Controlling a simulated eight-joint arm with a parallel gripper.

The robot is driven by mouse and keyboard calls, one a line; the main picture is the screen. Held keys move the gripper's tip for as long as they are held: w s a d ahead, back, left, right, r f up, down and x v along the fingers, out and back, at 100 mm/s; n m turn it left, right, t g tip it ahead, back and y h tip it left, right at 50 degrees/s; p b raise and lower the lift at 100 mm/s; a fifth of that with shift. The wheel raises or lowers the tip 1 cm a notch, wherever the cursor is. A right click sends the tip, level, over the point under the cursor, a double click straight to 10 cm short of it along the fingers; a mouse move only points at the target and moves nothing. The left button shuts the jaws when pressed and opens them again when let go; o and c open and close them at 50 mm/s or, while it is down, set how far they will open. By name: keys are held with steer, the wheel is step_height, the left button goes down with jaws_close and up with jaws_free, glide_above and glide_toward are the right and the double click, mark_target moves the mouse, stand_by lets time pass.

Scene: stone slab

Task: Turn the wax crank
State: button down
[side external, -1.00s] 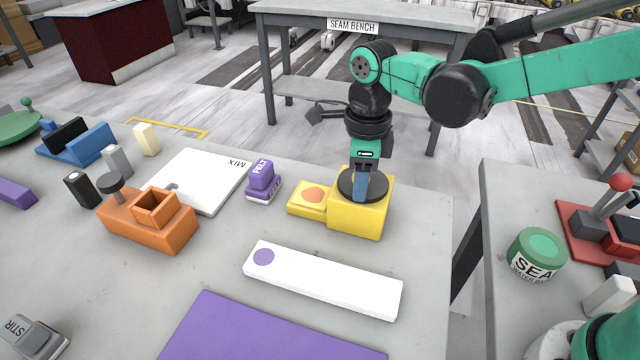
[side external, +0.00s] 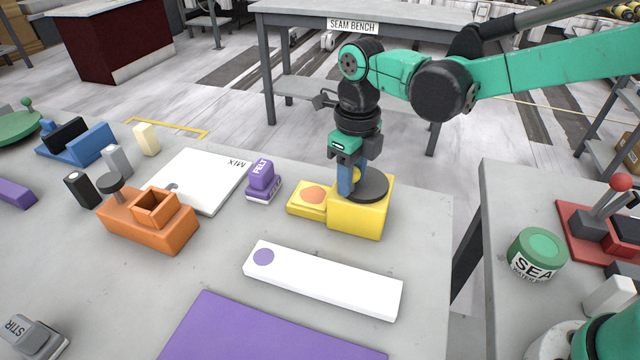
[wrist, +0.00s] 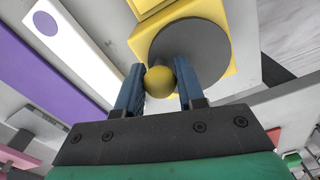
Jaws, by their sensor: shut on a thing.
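The wax crank is a yellow block (side external: 357,219) with a dark round disc (side external: 373,187) on top, near the right edge of the slab. In the wrist view the disc (wrist: 205,48) carries a yellow ball knob (wrist: 159,82) near its rim. My gripper (side external: 352,183) is over the left side of the disc, and its blue fingers (wrist: 155,90) are shut on the knob, one on each side. In the side view the fingers hide the knob. A lower yellow part with an orange round patch (side external: 314,195) adjoins the block on the left.
A purple FELT stamp (side external: 262,179) stands to the left of the crank. A white strip with a purple dot (side external: 322,280) lies in front. An orange box (side external: 150,222) and a white MIX board (side external: 200,180) are farther left. The slab ends just right of the crank.

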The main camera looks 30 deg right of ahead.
steer(key=c, duration=0.6)
jaws_free()
steer(key=shift+o, duration=0.2)
steer(key=shift+r, duration=2.8)
